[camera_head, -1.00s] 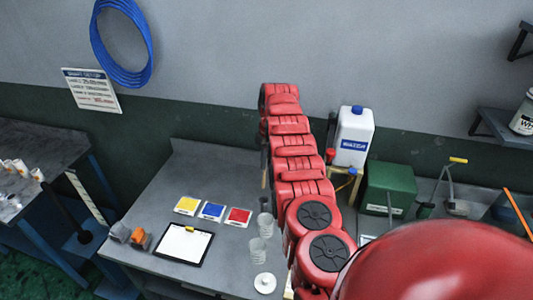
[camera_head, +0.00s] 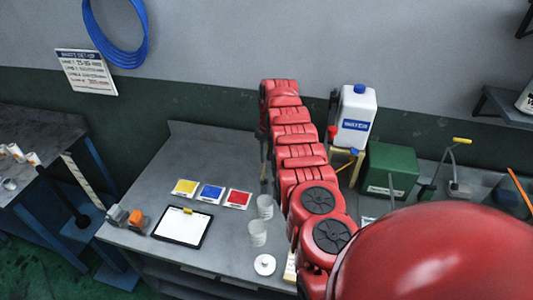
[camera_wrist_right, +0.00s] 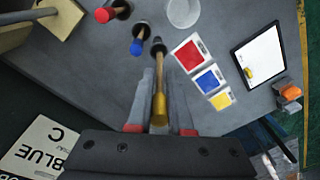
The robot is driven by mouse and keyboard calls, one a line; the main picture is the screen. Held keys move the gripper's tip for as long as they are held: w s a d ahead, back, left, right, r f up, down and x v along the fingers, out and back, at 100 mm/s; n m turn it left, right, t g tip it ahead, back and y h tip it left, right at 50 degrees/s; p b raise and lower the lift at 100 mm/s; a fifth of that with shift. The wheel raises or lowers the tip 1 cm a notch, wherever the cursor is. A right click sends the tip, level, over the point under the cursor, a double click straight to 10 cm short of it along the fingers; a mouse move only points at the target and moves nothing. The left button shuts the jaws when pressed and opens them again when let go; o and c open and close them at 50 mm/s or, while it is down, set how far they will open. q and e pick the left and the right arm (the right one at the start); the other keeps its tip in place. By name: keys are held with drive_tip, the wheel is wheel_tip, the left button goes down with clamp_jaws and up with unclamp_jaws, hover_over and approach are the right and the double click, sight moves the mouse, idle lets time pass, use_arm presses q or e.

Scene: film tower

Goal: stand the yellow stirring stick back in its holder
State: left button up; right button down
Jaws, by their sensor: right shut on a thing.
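The yellow stirring stick (camera_wrist_right: 159,105) is in the right wrist view, yellow end nearest me, with its wooden shaft running away from me. My right gripper (camera_wrist_right: 159,88) is shut on it, one finger on each side. The shaft's far end meets a dark round holder (camera_wrist_right: 158,46); I cannot tell whether it is inside it or just above it. A blue-ended stick (camera_wrist_right: 137,47) and a red-ended stick (camera_wrist_right: 104,14) are at dark holders close by. In the head view my right arm hides most of the gripper and the holders. My left gripper is not in view.
Clear cups (camera_head: 258,232) stand close to the holders. Yellow, blue and red cards (camera_head: 211,193) and a clipboard (camera_head: 182,227) lie to the left. A white jug (camera_head: 355,118) and a green box (camera_head: 388,172) stand to the right. The bench (camera_head: 160,160) is clear at back left.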

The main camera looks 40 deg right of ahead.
drive_tip(key=shift+f+b, duration=2.9)
drive_tip(key=shift+f, duration=0.3)
